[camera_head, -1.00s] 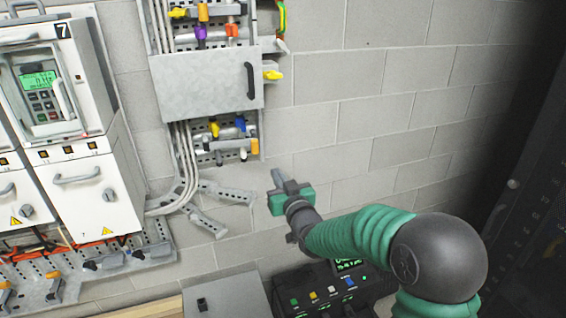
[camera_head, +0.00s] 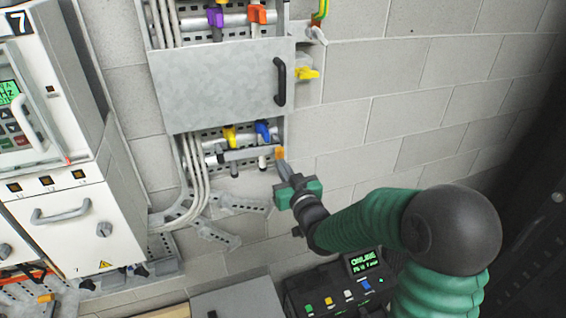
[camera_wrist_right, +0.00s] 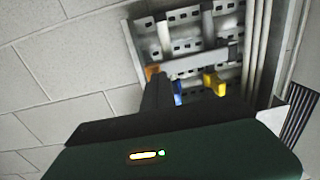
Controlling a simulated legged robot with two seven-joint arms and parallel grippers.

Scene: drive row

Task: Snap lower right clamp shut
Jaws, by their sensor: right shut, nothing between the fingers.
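The lower panel section holds several clamps on pipes. The orange clamp (camera_head: 279,153) sits at its right edge in the head view, and it shows in the wrist view (camera_wrist_right: 152,72) just beyond my fingertips. A blue clamp (camera_head: 262,131) and a yellow clamp (camera_head: 229,136) sit to its left; in the wrist view the blue one (camera_wrist_right: 178,90) and yellow one (camera_wrist_right: 214,84) are right of my fingers. My right gripper (camera_head: 283,169) is shut and empty, just below the orange clamp. I cannot tell whether it touches. My left gripper is out of view.
A grey cover with a black handle (camera_head: 280,82) spans the panel above. A yellow lever (camera_head: 307,73) juts from its right side. White cabinets (camera_head: 70,205) stand left, and a black control box (camera_head: 335,288) sits below my arm. The wall at right is clear.

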